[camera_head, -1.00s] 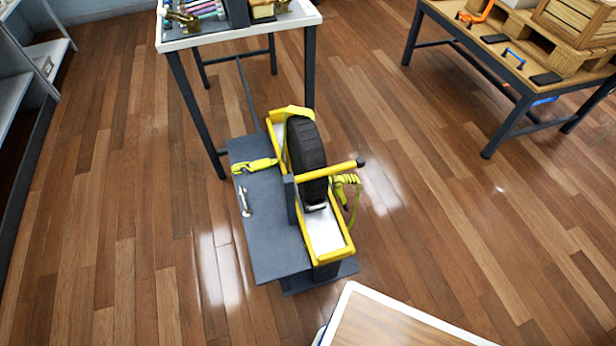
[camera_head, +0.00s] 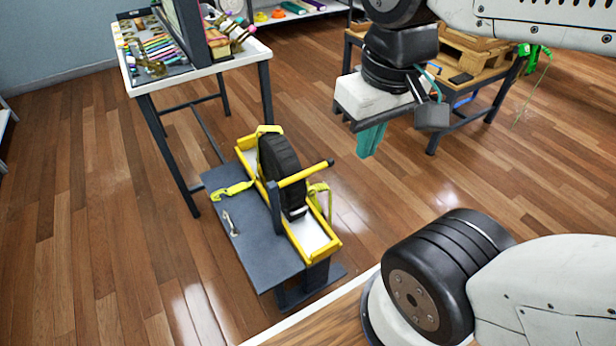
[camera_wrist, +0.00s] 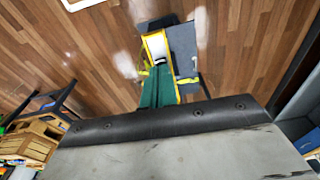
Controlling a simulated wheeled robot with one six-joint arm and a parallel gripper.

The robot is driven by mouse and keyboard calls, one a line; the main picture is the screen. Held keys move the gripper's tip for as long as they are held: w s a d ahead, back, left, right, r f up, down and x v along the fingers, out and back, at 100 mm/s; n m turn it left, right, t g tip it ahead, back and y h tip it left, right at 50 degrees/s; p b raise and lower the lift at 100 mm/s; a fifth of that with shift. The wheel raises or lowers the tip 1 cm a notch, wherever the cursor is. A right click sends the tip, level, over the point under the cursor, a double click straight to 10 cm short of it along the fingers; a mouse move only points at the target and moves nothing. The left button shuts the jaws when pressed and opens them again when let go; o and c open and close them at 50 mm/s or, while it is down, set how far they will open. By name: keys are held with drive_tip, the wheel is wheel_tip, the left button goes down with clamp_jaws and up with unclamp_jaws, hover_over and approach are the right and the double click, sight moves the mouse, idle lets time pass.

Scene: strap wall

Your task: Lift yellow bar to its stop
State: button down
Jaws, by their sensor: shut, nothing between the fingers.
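The yellow bar (camera_head: 306,174) is a short rod with a dark tip, sloping up to the right across the yellow-framed wheel tray (camera_head: 328,249). It starts at a dark post beside the black wheel (camera_head: 280,172). My gripper (camera_head: 369,142), with green fingers, points down in the air to the right of the bar and above it, apart from it. The fingers are shut and empty. In the wrist view the green fingers (camera_wrist: 158,88) cover part of the yellow-framed tray, and the bar is hard to make out there.
Yellow straps (camera_head: 233,190) lie on the grey plate (camera_head: 258,250) beside the wheel. A white-topped table (camera_head: 215,66) stands behind it, and a wooden table with crates (camera_head: 352,38) stands at the back right. Wooden floor around the stand is clear.

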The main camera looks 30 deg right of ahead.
idle(0.3)
drive_tip(key=w+a+f+m+g+y, duration=0.2)
drive_tip(key=w+a+f+m+y, duration=0.1)
drive_tip(key=w+m+y, duration=0.25)
drive_tip(key=w+a+f+m+g+y, duration=0.2)
drive_tip(key=w+a+f+m+y, duration=0.2)
drive_tip(key=w+y, duration=0.15)
drive_tip(key=w+d+f+m+t+y, duration=0.25)
drive_tip(key=w+f+m+t, duration=0.2)
drive_tip(key=w, duration=0.25)
drive_tip(key=w+d+f+m+t+y, duration=0.2)
drive_tip(key=w+d+f+m+t, duration=0.1)
drive_tip(key=w+f+m, duration=0.3)
drive_tip(key=w+d+f+m+t+h, duration=0.2)
drive_tip(key=w+d+f+m+t, duration=0.1)
drive_tip(key=d+f+m+t, duration=0.25)
drive_tip(key=w+d+f+m+t+h, duration=0.25)
drive_tip(key=d+f+m, duration=0.25)
drive_tip(key=f+m, duration=0.3)
drive_tip(key=s+d+f+m+t+h, duration=0.1)
drive_tip(key=s+d+f+m+h, duration=0.1)
drive_tip(key=f, duration=0.6)
drive_tip(key=s+d+f+m+t+h, duration=0.1)
drive_tip(key=s+d+f+m+h, duration=0.2)
drive_tip(key=d+f+m+h, duration=0.2)
wheel_tip(320, 180, down, 3)
drive_tip(key=shift+s+d+f+t+h, duration=0.2)
drive_tip(key=shift+d+t+h, duration=0.15)
drive_tip(key=shift+d+h, duration=0.45)
